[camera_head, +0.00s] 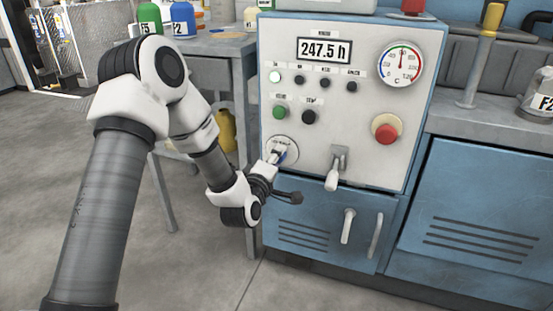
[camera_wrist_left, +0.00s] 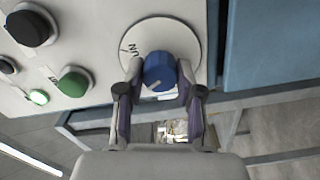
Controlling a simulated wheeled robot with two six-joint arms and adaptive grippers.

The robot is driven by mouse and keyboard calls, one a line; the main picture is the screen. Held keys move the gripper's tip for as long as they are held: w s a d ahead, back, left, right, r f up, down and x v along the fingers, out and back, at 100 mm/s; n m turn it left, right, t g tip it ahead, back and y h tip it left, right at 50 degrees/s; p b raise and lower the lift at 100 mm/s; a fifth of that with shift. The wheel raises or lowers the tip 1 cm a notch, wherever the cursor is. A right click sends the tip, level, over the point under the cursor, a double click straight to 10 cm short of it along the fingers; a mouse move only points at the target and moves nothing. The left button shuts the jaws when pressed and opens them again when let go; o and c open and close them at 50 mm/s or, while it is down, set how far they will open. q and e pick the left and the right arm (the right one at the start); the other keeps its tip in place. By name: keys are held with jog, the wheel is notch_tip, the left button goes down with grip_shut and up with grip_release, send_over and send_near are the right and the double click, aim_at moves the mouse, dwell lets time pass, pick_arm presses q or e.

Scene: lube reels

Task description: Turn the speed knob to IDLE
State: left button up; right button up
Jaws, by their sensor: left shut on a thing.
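The speed knob (camera_wrist_left: 159,72) is blue with a white pointer line and sits on a round pale dial plate (camera_wrist_left: 187,35). Only part of the plate's lettering shows in the wrist view; the IDLE mark cannot be made out. My left gripper (camera_wrist_left: 158,80) has one finger on each side of the knob and is shut on it. In the head view, my left gripper (camera_head: 276,158) reaches the dial plate (camera_head: 290,145) at the lower left of the control panel (camera_head: 345,120), largely covering the knob. My right gripper is not in view.
A lever (camera_head: 336,168) and a red stop button (camera_head: 386,132) are right of the dial. Green (camera_head: 279,112) and black (camera_head: 309,117) buttons sit above it. A display (camera_head: 324,50) reads 247.5 h. A workbench (camera_head: 215,47) stands left of the blue cabinet (camera_head: 300,215).

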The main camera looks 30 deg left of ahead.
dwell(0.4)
pick_arm(q)
jog(key=o, duration=1.2)
jog(key=shift+c, duration=0.2)
jog(key=v, duration=0.7)
jog(key=shift+s, duration=0.25)
